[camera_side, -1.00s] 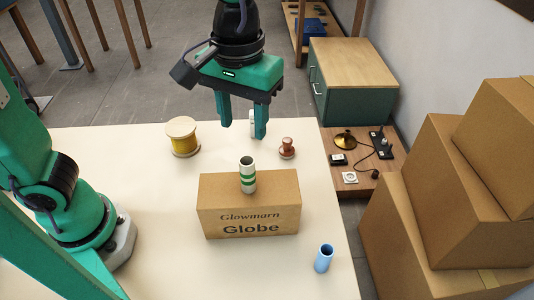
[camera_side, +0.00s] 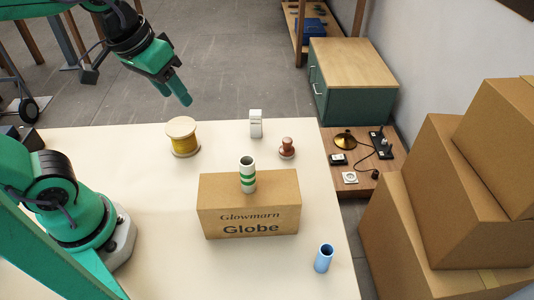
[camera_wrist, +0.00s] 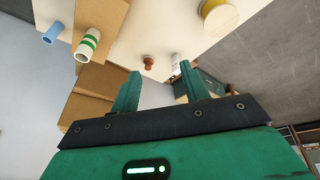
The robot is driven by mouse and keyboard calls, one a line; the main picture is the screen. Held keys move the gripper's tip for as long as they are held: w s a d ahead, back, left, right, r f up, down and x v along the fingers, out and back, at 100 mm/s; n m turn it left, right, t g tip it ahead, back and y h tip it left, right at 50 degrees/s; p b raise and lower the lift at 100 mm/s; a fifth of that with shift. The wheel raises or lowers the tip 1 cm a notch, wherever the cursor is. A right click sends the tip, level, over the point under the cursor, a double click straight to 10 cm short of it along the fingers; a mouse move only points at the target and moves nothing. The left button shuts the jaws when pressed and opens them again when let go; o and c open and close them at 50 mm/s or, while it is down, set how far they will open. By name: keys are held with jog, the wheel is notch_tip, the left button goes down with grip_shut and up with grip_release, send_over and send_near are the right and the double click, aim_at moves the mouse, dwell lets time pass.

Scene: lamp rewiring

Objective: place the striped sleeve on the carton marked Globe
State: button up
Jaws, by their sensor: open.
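The striped sleeve (camera_side: 247,174), a white tube with green bands, stands upright on top of the brown carton marked Globe (camera_side: 249,220). In the wrist view the sleeve (camera_wrist: 88,44) shows against the carton (camera_wrist: 101,22). My gripper (camera_side: 175,93) is high above the far left of the table, well away from the sleeve, with nothing seen between its fingers. The wrist view shows the two green fingers (camera_wrist: 160,88) spread apart. The sleeve's bottom edge meets the carton top in the side view.
A yellow wire spool (camera_side: 183,138), a white block-like part (camera_side: 256,123) and a copper-brown knobbed piece (camera_side: 287,148) stand behind the carton. A blue tube (camera_side: 324,258) stands front right. Stacked cartons (camera_side: 430,190) rise at the right. The table's left middle is clear.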

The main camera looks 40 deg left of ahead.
jog(key=shift+m+t+y, duration=0.3)
jog(key=shift+m+t, duration=0.1)
jog(key=shift+t, duration=0.4)
jog(key=a, duration=0.1)
jog(key=s+a+f, duration=0.1)
jog(key=a, duration=0.1)
jog(key=s+a, duration=0.1)
jog(key=shift+s+a+f, duration=0.25)
jog(key=shift+a+f, duration=0.05)
jog(key=shift+f, duration=0.05)
